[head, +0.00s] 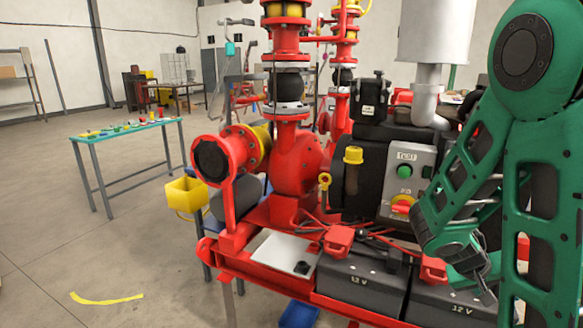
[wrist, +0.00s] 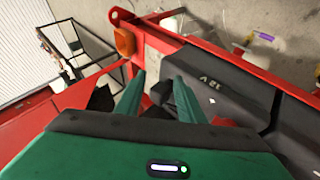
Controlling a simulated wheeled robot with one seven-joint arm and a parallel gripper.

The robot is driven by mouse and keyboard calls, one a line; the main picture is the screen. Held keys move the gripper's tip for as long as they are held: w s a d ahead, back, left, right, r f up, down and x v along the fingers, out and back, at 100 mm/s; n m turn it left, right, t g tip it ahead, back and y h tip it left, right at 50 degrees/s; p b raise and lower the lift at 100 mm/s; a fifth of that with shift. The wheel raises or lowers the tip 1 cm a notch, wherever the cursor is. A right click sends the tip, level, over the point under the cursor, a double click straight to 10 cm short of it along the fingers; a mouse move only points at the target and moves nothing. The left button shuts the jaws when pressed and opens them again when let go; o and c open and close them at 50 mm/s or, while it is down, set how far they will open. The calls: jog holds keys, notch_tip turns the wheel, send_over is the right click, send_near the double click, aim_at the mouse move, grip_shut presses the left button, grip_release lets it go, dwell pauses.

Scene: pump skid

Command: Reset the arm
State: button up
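My green arm fills the right side of the head view and bends down in front of the pump skid. My gripper (head: 484,290) hangs low at the right, in front of the 12 V batteries; its fingertips are small and partly unclear there. In the wrist view my gripper (wrist: 160,82) shows two green fingers standing apart with nothing between them. Beyond them lie a black battery (wrist: 228,88) and the red skid frame (wrist: 182,48). I cannot tell the exact gap between fingers and battery.
The red pump (head: 295,165) and a control box (head: 406,180) with a green button stand close to my arm. Two batteries (head: 362,282) sit on the skid's front edge. A table (head: 130,128) with small parts stands at the left. The floor at front left is mostly clear, with a yellow strip (head: 105,299).

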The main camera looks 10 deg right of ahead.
jog(key=s+a+r+y, duration=0.3)
jog(key=s+a, duration=0.3)
jog(key=a, duration=0.2)
jog(key=s+a+r+y, duration=0.4)
jog(key=s+a+y, duration=0.2)
jog(key=s+a, duration=0.1)
jog(key=shift+s+a+r+m, duration=0.15)
jog(key=shift+a+r+m, duration=0.15)
jog(key=shift+a, duration=0.1)
jog(key=shift+w+f, duration=0.25)
jog(key=shift+w, duration=0.35)
jog(key=shift+s, duration=0.1)
jog(key=shift+c, duration=0.5)
